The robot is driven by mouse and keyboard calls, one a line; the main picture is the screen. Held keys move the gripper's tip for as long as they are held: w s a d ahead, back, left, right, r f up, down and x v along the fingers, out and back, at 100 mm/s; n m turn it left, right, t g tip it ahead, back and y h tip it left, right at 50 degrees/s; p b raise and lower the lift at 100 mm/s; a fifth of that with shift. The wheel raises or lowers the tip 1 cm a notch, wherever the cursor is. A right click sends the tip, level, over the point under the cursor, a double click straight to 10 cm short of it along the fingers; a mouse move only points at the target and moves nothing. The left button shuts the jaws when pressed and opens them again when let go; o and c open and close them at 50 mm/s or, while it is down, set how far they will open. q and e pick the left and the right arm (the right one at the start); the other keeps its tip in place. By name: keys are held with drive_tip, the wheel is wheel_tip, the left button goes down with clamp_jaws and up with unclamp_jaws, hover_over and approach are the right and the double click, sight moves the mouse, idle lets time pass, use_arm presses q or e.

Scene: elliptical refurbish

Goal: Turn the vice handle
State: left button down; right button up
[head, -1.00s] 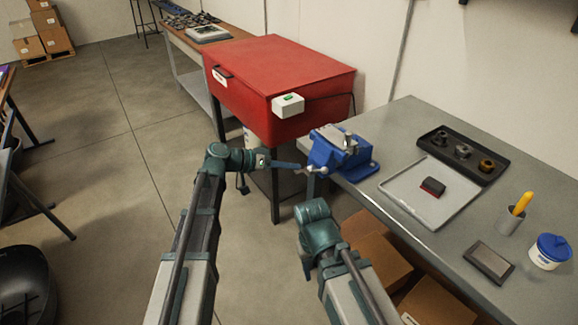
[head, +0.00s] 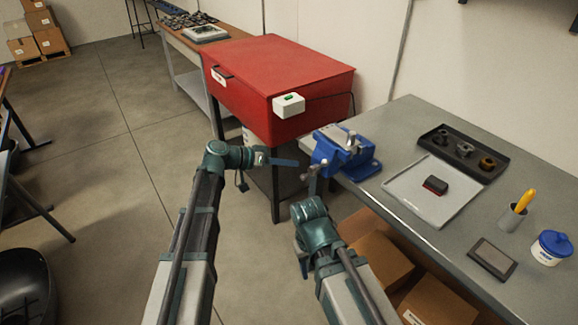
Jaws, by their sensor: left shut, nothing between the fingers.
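The blue vice (head: 338,155) is mounted at the near left corner of the grey workbench. Its grey metal handle (head: 306,177) is a short bar with knobbed ends at the front of the vice, tilted with its left end lower. My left gripper (head: 290,162) is shut and empty, pointing right, just left of the vice and a little above the handle's left end. My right gripper (head: 313,182) points up from below at the handle. Its fingers are seen edge-on and overlap the handle, so their grip is unclear.
A red cabinet (head: 280,75) with a white switch box (head: 288,105) stands behind the vice. On the workbench (head: 405,260) are a light tray (head: 410,195), a black parts tray (head: 440,143), a pen cup (head: 510,219) and a blue-lidded tub (head: 549,249). Cardboard boxes (head: 378,262) sit below.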

use_arm(q)
drive_tip(key=w+a+f+p+v, duration=0.1)
drive_tip(key=p+v, duration=0.2)
drive_tip(key=v, duration=0.8)
drive_tip(key=s+d+r+n+h+p, duration=0.1)
drive_tip(key=s+d+r+p, duration=0.1)
drive_tip(key=r+p, duration=0.15)
drive_tip(key=s+d+r+n+p, duration=0.1)
drive_tip(key=s+d+r+p, duration=0.1)
drive_tip(key=r, duration=0.2)
drive_tip(key=g+b, duration=0.1)
drive_tip(key=b, duration=0.3)
hover_over(314, 170)
drive_tip(key=a, duration=0.4)
wheel_tip(314, 170, down, 3)
drive_tip(key=shift+s+d+f+b, duration=0.25)
drive_tip(key=shift+d+f+b, duration=0.2)
drive_tip(key=shift+d, duration=0.1)
drive_tip(key=shift+s+d+f+b, duration=0.3)
drive_tip(key=shift+d+f, duration=0.1)
drive_tip(key=shift+d, duration=0.1)
